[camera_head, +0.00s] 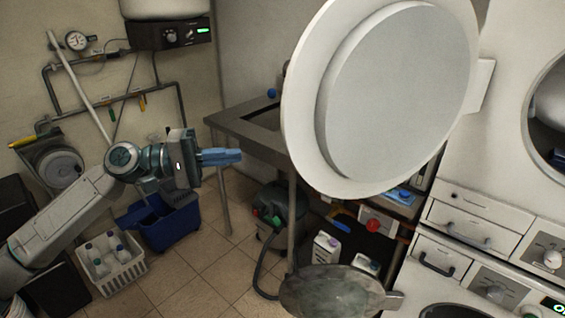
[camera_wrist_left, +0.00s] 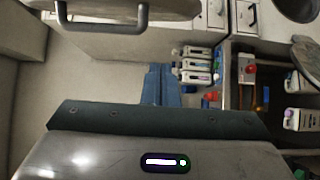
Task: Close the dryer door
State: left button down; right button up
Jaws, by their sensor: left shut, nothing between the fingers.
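The dryer door (camera_head: 395,95) is a large round white door with a raised inner disc. In the head view it stands wide open, swung out to the left of the white dryer (camera_head: 485,150) and its dark round opening (camera_head: 550,130). My left gripper (camera_head: 240,156) has blue fingers, shut with nothing between them. It is left of the door and apart from it. In the left wrist view the fingers (camera_wrist_left: 162,85) point forward. A pale curved edge with a grey handle (camera_wrist_left: 148,28) shows at the top, probably the door's outer side. My right gripper is not in view.
A second round door (camera_head: 335,292) hangs open below. A dark table (camera_head: 235,125) stands behind the fingers. A blue bucket (camera_head: 165,225), a white basket (camera_head: 112,270) and a green vacuum (camera_head: 280,205) are on the tiled floor. Bottles (camera_head: 325,250) stand under the door.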

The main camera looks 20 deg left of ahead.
pick_arm(q)
jog(key=w+d+p, duration=0.2)
jog(key=d+p, duration=0.5)
jog(key=d, duration=0.4)
dwell(0.5)
jog(key=shift+p, duration=0.3)
